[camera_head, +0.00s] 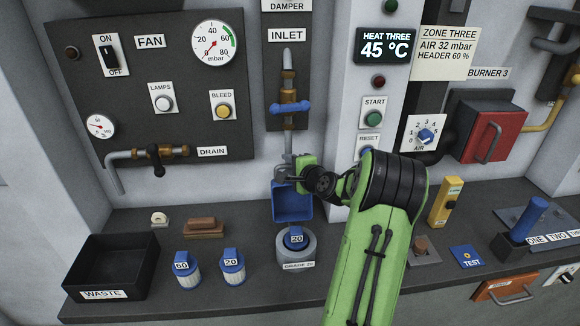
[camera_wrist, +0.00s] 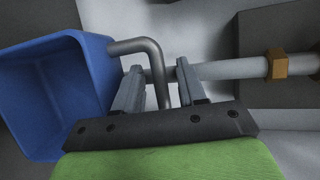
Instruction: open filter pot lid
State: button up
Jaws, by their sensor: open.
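A blue box-like pot (camera_head: 292,203) hangs below the inlet pipe with its hollow side toward me. It also shows at the left in the wrist view (camera_wrist: 58,95), with its inside in sight. I cannot make out a separate lid. A grey bent rod (camera_wrist: 150,48) runs from beside the blue rim and down between my fingers. My gripper (camera_wrist: 158,68) is open, one finger on each side of this rod; I cannot tell whether they touch it. In the head view the green hand is just above the blue pot, and the fingertips are hard to see.
The inlet pipe (camera_head: 288,75) has a blue valve handle (camera_head: 291,108) above. On the counter stand a black waste bin (camera_head: 112,268), two blue-capped cartridges (camera_head: 187,268) and a grey holder (camera_head: 296,250) with a cartridge. A yellow lamp tester-like block (camera_head: 445,202) stands right of my arm.

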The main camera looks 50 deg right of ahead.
grip_shut()
jog(key=s+a+t+b, duration=0.1)
jog(key=b, duration=0.3)
jog(key=shift+s, duration=0.1)
jog(key=s+b, duration=0.1)
jog(key=b, duration=0.1)
jog(key=shift+a+r+n+t+h+b, duration=0.3)
jog(key=shift+a+r+n+t, duration=0.05)
jog(key=shift+a+n+t, duration=0.05)
jog(key=shift+s+a+r+b, duration=0.25)
jog(key=shift+r+b, duration=0.1)
jog(key=shift+b, duration=0.05)
